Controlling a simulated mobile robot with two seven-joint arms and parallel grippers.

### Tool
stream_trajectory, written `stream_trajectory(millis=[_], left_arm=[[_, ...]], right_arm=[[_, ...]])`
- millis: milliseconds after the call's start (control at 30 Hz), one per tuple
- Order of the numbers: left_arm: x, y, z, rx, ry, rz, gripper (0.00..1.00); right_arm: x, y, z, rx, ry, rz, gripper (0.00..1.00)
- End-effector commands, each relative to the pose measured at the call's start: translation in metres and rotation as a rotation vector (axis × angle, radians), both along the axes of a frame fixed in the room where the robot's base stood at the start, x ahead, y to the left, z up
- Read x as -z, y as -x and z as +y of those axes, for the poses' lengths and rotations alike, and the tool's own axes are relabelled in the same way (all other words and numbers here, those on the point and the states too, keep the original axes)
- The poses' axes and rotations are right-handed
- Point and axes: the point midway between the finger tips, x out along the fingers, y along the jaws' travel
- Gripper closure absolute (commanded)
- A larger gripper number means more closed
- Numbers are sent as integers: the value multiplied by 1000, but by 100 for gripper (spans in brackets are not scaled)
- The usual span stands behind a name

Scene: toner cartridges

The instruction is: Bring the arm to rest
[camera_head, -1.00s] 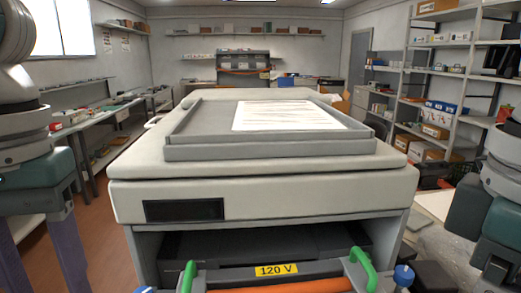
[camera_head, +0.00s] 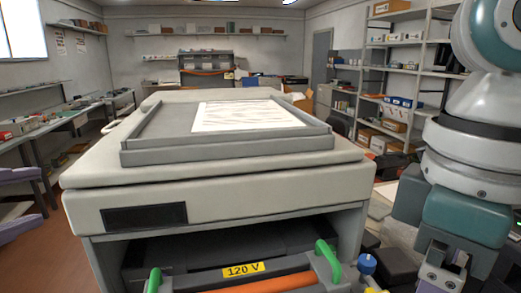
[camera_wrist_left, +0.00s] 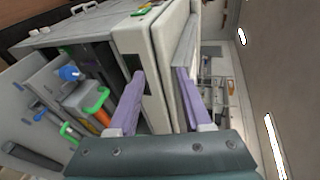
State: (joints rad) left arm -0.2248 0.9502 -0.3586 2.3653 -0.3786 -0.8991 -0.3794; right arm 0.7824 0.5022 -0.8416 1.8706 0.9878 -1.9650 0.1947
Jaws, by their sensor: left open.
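My left gripper (camera_head: 18,202) shows at the left edge of the head view as two purple fingers, apart, with nothing between them. In the left wrist view the same gripper (camera_wrist_left: 158,100) is open and empty, its fingers in front of the printer's side. My right gripper (camera_head: 440,272) shows only its teal body and grey finger mounts at the lower right; its fingertips are cut off. The large pale printer (camera_head: 225,192) fills the middle, with its front bay open. It also shows in the left wrist view (camera_wrist_left: 130,42).
A sheet of paper (camera_head: 245,115) lies in the tray on top of the printer. Green handles (camera_head: 328,262) and a "120 V" label (camera_head: 243,269) show in the bay. A workbench (camera_head: 60,122) runs along the left; shelves (camera_head: 405,70) stand at right. Brown floor shows at left.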

Motion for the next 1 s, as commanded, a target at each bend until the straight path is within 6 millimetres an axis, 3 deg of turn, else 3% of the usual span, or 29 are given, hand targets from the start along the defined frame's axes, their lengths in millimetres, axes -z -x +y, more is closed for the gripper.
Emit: stream_trajectory(millis=[33, 200, 433, 700, 1000], left_arm=[[21, 17, 20, -116, 66, 98, 51], [70, 77, 69, -457, 206, 344, 51], [104, 161, 103, -823, 282, 575, 51], [134, 176, 46, -899, 574, 650, 51], [149, 186, -23, -983, 895, 736, 51]], right_arm=[[0, 0, 0, 0, 0, 0, 23], [0, 0, 0, 0, 0, 0, 23], [0, 0, 0, 0, 0, 0, 23], [0, 0, 0, 0, 0, 0, 23], [0, 0, 0, 0, 0, 0, 23]])
